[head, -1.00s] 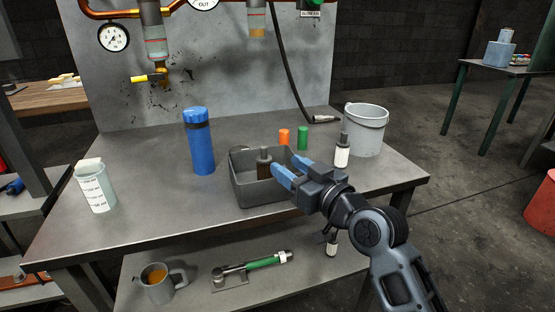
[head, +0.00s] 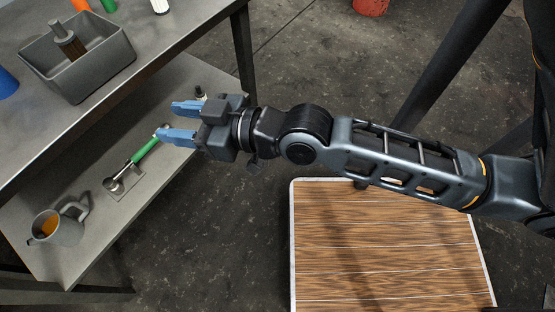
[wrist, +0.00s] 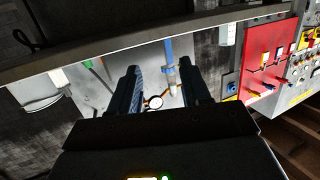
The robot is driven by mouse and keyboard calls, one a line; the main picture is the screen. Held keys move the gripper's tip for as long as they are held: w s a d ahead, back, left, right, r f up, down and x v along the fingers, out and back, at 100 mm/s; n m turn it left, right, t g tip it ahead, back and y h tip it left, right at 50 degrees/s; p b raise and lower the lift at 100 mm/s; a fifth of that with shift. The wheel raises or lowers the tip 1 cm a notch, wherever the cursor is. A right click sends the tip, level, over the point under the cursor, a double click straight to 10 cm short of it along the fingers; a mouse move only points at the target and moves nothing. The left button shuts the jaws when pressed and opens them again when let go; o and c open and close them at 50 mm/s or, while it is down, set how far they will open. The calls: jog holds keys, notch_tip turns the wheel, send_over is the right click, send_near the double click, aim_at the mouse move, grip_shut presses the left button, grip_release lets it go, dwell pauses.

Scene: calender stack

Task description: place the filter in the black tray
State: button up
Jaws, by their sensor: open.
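The filter (head: 68,40), with a grey neck and top above a brown body, is inside the dark grey-black tray (head: 105,70) at the upper left of the head view. Its lower end is partly hidden by the tray's near wall. My gripper (head: 176,121) is open, with two blue fingers apart and nothing between them. It is clear of the tray, to its lower right in the head view, beside the table. In the wrist view my two fingers (wrist: 163,88) are also spread and empty. The filter and tray are not recognisable there.
A lower shelf (head: 165,180) holds a green-handled tool (head: 145,150) and a grey mug (head: 58,230). The table edge and a dark leg (head: 243,50) stand near my gripper. A wood-topped surface (head: 390,250) lies below my arm. Open floor shows at upper middle.

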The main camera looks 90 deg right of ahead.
jog(key=s+a+n+y, duration=0.1)
jog(key=s+a, duration=0.3)
jog(key=s, duration=0.4)
jog(key=s+a+n+g+y, duration=0.1)
jog(key=s+a+y, duration=0.1)
jog(key=s+a, duration=0.3)
jog(key=s, duration=0.3)
jog(key=shift+r+n+y, duration=0.2)
jog(key=shift+n+y, duration=0.1)
